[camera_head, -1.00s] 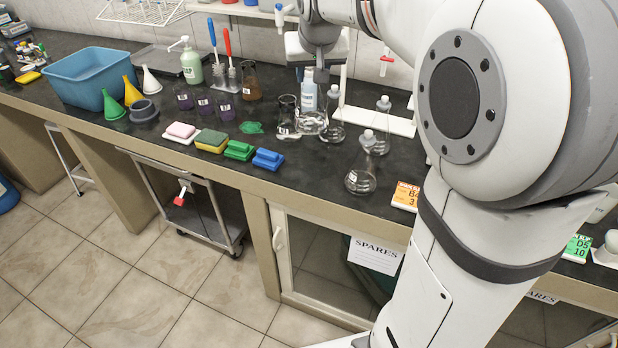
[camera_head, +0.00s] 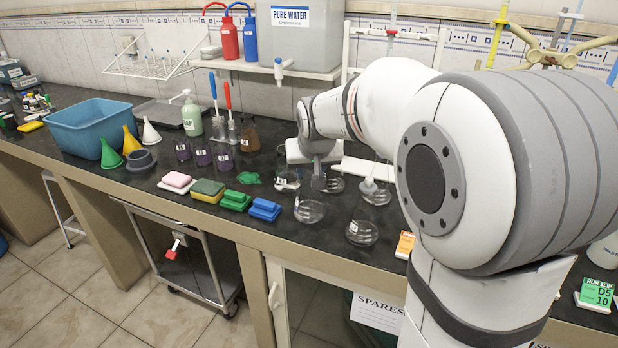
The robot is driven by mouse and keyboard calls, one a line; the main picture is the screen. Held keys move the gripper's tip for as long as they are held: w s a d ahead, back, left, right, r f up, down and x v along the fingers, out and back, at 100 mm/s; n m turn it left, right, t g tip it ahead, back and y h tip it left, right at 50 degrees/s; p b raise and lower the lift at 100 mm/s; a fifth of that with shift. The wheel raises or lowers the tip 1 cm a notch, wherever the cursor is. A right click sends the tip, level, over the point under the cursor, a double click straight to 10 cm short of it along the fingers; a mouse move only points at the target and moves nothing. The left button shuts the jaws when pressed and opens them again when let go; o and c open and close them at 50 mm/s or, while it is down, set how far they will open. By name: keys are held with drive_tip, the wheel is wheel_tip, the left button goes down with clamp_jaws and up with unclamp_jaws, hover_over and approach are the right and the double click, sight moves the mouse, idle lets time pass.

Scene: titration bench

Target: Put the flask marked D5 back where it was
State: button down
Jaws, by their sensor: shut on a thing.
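My gripper (camera_head: 317,184) points down over the middle of the bench, mostly hidden by its own wrist. It is shut on a clear conical flask (camera_head: 309,211), whose rounded base shows below and left of the jaws. I cannot read a mark on this flask, nor tell whether its base touches the bench. A green run slip marked D5 10 (camera_head: 597,292) stands at the far right. Other clear flasks stand around the held one: a labelled one (camera_head: 287,181) behind left, one behind (camera_head: 334,184), a stoppered one (camera_head: 376,194) behind right, and one (camera_head: 361,232) to the right.
Blue (camera_head: 265,209) and green (camera_head: 235,200) blocks lie left of the held flask. A green puddle-like patch (camera_head: 249,178) lies behind them. An orange slip (camera_head: 404,244) stands at the front edge. Dark bench top (camera_head: 285,228) is bare in front of the held flask.

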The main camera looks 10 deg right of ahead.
drive_tip(key=shift+f, duration=1)
drive_tip(key=c, duration=1)
unclamp_jaws()
drive_tip(key=shift+w, duration=0.1)
drive_tip(key=shift+r, duration=0.2)
drive_tip(key=d+v, duration=0.1)
drive_tip(key=v, duration=1)
drive_tip(key=s+f+g, duration=0.2)
drive_tip(key=s+f, duration=0.5)
drive_tip(key=s, duration=0.3)
drive_tip(key=s+f+n+g, duration=0.1)
drive_tip(key=s+f+g, duration=0.1)
drive_tip(key=s+f, duration=0.5)
drive_tip(key=s+a, duration=0.1)
drive_tip(key=s, duration=0.3)
drive_tip(key=shift+y+p, duration=0.3)
drive_tip(key=shift+p, duration=0.1)
